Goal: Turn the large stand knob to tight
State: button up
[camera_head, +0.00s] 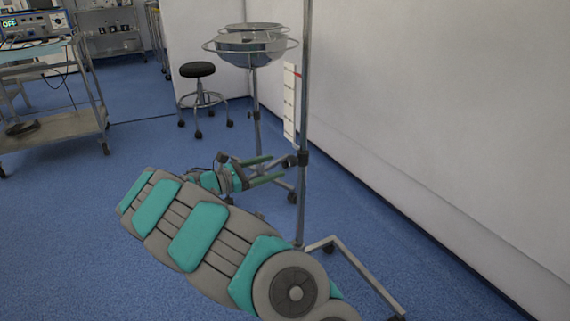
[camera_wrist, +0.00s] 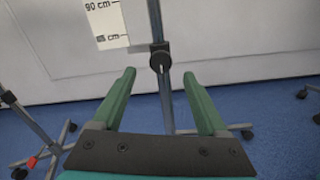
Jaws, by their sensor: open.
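The large stand's pole (camera_head: 304,90) is a thin grey upright on a wheeled base. A black knob (camera_head: 302,158) sits on a collar low on the pole. In the wrist view the knob (camera_wrist: 160,58) faces me, with a pale lever or edge hanging below it. My gripper (camera_head: 276,167) has green fingers spread apart with nothing between them. It points toward the pole, apart from the knob. In the wrist view the knob lies beyond the fingertips, about midway between them (camera_wrist: 159,74). I cannot tell the knob's tightness.
A basin stand (camera_head: 250,50) with steel bowls and a black stool (camera_head: 197,70) stand behind. A white wall (camera_head: 440,120) runs along the right, with a height scale (camera_wrist: 106,22). A steel cart (camera_head: 60,130) is at far left. The blue floor at left is mostly free.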

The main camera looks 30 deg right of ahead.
aim_at(290, 161)
jog(key=d, duration=0.5)
jog(key=shift+s+d, duration=0.2)
jog(key=shift+d, duration=0.2)
grip_shut()
